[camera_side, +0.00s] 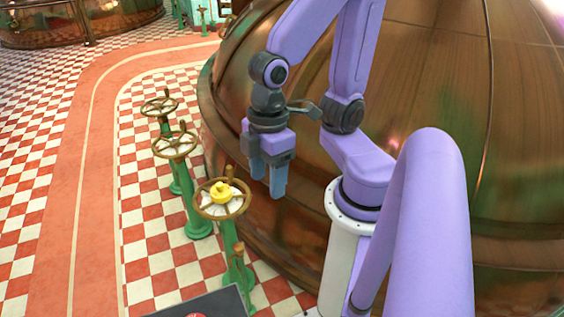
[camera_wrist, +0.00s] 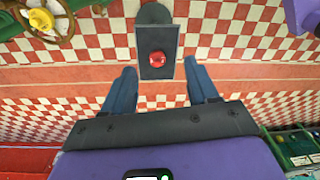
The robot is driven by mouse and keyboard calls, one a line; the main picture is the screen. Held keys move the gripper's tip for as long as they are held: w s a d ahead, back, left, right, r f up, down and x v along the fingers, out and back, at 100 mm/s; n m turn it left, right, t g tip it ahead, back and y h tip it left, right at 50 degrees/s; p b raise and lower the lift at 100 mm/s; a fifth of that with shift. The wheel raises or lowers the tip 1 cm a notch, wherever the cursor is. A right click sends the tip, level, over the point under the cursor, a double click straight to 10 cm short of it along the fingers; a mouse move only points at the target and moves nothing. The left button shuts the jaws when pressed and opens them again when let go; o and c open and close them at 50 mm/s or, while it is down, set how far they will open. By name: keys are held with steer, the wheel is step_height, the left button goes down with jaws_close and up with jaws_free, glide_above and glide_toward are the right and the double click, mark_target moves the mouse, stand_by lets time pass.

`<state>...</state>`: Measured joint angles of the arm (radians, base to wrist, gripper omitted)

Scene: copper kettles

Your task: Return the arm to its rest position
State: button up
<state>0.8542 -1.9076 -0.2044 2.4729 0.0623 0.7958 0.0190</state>
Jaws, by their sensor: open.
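My gripper (camera_side: 268,183) hangs from my purple arm, pointing down, in front of the large copper kettle (camera_side: 430,90). It is empty. In the wrist view, the blue fingers of my gripper (camera_wrist: 162,90) stand wide apart with nothing between them. The nearest valve wheel (camera_side: 222,199), on a green post, has a yellow piece (camera_side: 221,192) at its centre. It stands to the left of my gripper and apart from it. The yellow piece also shows at the upper left of the wrist view (camera_wrist: 41,19).
Two more valve wheels (camera_side: 175,144) (camera_side: 158,106) stand behind the nearest one. A dark panel (camera_wrist: 157,42) with a red button (camera_wrist: 157,59) lies beyond my fingertips in the wrist view. The red-and-white checkered floor (camera_side: 150,235) is open left of the valves.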

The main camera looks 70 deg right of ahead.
steer(key=s+d, duration=0.1)
steer(key=d+r+n, duration=0.1)
steer(key=d, duration=0.1)
steer(key=shift+s+h, duration=0.3)
steer(key=shift+s, duration=0.1)
stand_by(1.9)
